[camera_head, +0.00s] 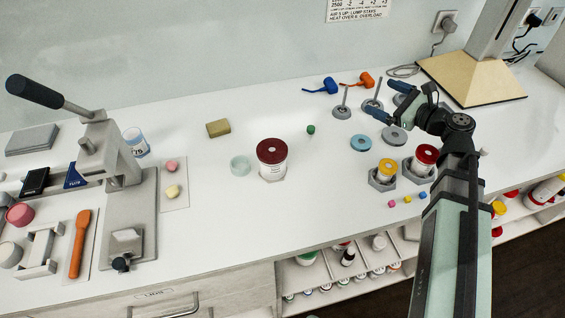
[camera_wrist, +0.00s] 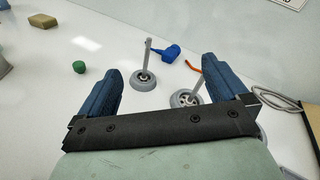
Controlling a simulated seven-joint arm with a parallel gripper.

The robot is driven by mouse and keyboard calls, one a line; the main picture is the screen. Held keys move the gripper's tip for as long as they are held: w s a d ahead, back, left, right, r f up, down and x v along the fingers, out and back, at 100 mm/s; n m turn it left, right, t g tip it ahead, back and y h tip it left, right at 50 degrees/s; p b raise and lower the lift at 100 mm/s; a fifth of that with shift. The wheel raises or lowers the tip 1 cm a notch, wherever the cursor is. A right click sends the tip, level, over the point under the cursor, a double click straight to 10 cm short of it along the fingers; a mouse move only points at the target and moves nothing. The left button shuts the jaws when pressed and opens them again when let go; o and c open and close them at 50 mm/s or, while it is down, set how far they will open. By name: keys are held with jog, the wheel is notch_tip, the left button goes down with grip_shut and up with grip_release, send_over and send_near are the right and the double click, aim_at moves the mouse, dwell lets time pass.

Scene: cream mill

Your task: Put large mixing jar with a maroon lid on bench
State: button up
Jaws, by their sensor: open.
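A large white jar with a maroon lid (camera_head: 272,158) stands upright at the middle of the white bench (camera_head: 215,215), with a grey base at its foot. A smaller jar with a red lid (camera_head: 425,156) stands in a grey holder to the right, beside a yellow-lidded jar (camera_head: 386,170) in another holder. My gripper (camera_head: 389,101) is over the bench's back right, well to the right of the maroon-lidded jar. Its blue fingers are apart with nothing between them, as the wrist view (camera_wrist: 163,82) also shows. I cannot make out the maroon lid in the wrist view.
Upright rods on round bases (camera_head: 342,110) stand near my gripper, with blue (camera_head: 322,87) and orange (camera_head: 364,80) tools behind. A pale ring-shaped dish (camera_head: 240,165) is left of the large jar. A lever press (camera_head: 110,160) fills the left. The front middle is clear.

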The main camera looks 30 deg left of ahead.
aim_at(267, 158)
jog(key=s+a+n+g, duration=0.1)
jog(key=s+a+g, duration=0.3)
jog(key=s, duration=0.5)
jog(key=s+a+n+g, duration=0.2)
jog(key=s+a+g, duration=0.3)
jog(key=s+a, duration=0.2)
jog(key=s+a+n+g, duration=0.2)
jog(key=s+a+g, duration=0.2)
jog(key=s, duration=0.7)
jog(key=shift+s+a+g+y, duration=0.15)
jog(key=shift+s+a+g, duration=0.05)
jog(key=shift+a, duration=0.35)
jog(key=shift+s+a+g+y, duration=0.15)
jog(key=shift+a+g, duration=0.05)
jog(key=shift+a, duration=0.3)
jog(key=shift+f, duration=3.3)
jog(key=shift+s+a+f, duration=0.2)
jog(key=shift+a, duration=0.05)
jog(key=shift+x, duration=1.2)
jog(key=shift+r, duration=0.1)
jog(key=c, duration=1.2)
